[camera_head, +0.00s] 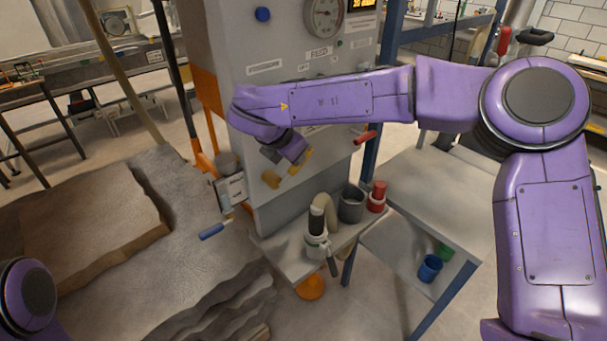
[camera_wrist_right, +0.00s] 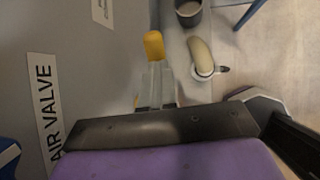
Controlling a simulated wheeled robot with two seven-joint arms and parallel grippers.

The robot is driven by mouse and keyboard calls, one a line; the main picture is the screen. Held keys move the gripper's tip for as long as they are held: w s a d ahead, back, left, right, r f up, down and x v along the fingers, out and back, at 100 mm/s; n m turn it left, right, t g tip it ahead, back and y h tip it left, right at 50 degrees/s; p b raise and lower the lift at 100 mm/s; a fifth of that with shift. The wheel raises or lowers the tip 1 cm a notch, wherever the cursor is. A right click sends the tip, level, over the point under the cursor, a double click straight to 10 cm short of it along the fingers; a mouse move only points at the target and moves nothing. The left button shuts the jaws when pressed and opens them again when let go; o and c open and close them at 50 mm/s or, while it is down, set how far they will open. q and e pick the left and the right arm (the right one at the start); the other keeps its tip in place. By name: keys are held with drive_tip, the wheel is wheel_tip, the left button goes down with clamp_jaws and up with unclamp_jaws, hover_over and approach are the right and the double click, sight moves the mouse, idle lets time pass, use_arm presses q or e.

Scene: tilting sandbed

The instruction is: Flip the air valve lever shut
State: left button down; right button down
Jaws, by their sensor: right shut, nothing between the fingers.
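The AIR VALVE label (camera_wrist_right: 45,115) is on the panel in the right wrist view. My left gripper is out of view.
A red handle (camera_head: 365,138) sticks out of the panel to the right. Below, a shelf (camera_head: 285,258) holds a hose nozzle (camera_head: 318,240), a grey cup (camera_head: 351,204) and a red container (camera_head: 377,196).

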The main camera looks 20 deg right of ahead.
sight(307, 159)
drive_tip(key=shift+w+d+f+y+b, duration=0.2)
drive_tip(key=shift+d+f+b, duration=0.3)
drive_tip(key=shift+b, duration=0.45)
drive_tip(key=shift+w+d+f+y+b, duration=0.1)
drive_tip(key=shift+w+d+f+b, duration=0.15)
drive_tip(key=shift+f+b, duration=0.5)
drive_tip(key=shift+w+d+f+g+y+b, duration=0.1)
drive_tip(key=shift+d+f+g+y+b, duration=0.25)
drive_tip(key=shift+y+b, duration=0.25)
drive_tip(key=shift+w+d+f+g+y+b, duration=0.15)
drive_tip(key=shift+d+g+y+b, duration=0.1)
drive_tip(key=shift+d+y+b, duration=0.3)
drive_tip(key=shift+s+f+y, duration=0.1)
drive_tip(key=shift+f+y, duration=0.1)
drive_tip(key=shift+y, duration=0.25)
drive_tip(key=shift+b, duration=0.3)
drive_tip(key=shift+f+g, duration=0.2)
drive_tip(key=shift+g, duration=0.1)
